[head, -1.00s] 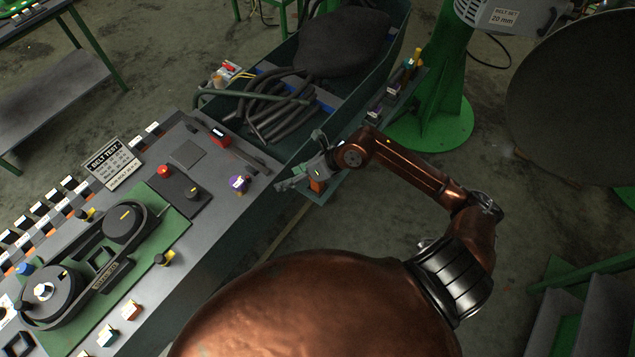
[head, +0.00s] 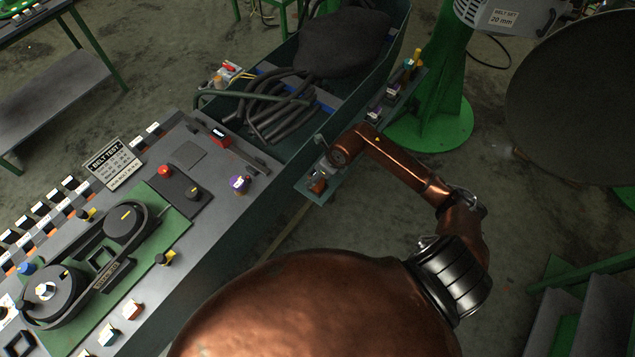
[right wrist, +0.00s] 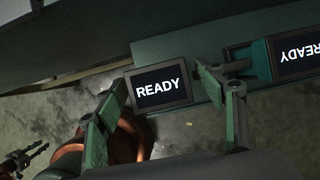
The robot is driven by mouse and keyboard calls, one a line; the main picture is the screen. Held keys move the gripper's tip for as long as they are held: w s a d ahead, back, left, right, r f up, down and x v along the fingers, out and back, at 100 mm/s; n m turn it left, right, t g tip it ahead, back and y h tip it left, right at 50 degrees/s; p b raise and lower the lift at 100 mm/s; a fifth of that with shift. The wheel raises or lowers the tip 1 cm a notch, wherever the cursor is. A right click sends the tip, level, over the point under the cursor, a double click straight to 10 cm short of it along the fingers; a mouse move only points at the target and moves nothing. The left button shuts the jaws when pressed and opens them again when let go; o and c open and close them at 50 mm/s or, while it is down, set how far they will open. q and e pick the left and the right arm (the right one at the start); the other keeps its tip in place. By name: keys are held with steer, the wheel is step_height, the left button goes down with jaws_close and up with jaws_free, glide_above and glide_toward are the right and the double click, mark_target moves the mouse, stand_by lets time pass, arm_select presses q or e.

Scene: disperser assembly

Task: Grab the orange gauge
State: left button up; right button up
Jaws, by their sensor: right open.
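The orange gauge (head: 318,186) sits near the front end of a narrow green shelf in the head view. In the right wrist view, a dark-framed gauge face reading READY (right wrist: 161,88) lies between my fingers and appears to be this gauge; its orange sides are not clear there. My right gripper (right wrist: 160,82) is open, with one finger on each side of the face. I cannot tell whether either finger touches it. In the head view my right gripper (head: 322,165) is just above the gauge and partly hidden by its wrist.
A teal gauge (right wrist: 258,58) with an inverted READY face stands close to the right finger. A bin with black hoses (head: 275,110) and a grey workbench (head: 235,215) lie left of the shelf.

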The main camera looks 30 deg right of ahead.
steer(key=shift+c, duration=0.4)
jaws_close()
stand_by(0.4)
